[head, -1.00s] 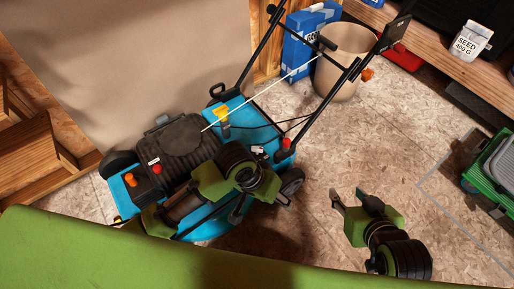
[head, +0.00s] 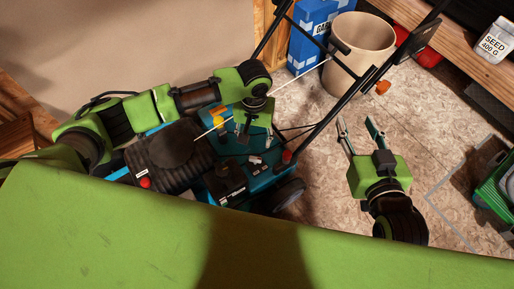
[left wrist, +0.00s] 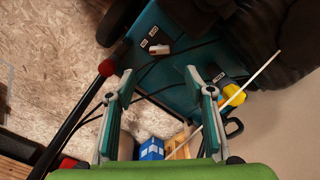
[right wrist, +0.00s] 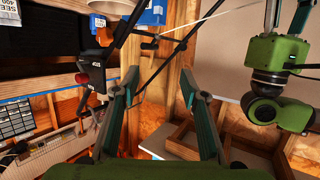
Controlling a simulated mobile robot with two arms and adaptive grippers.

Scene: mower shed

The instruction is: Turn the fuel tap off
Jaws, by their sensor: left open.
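The blue mower (head: 270,180) stands on the floor with its black engine (head: 175,150) at left. My right gripper (head: 356,122) is open and empty, right of the mower.
The mower's black handle bars (head: 330,118) rise toward upper right. A thin pale cord (head: 290,84) crosses near my left gripper. A beige bin (head: 358,50) and blue box (head: 312,35) stand behind. A green crate (head: 495,185) is at right. Floor between is clear.

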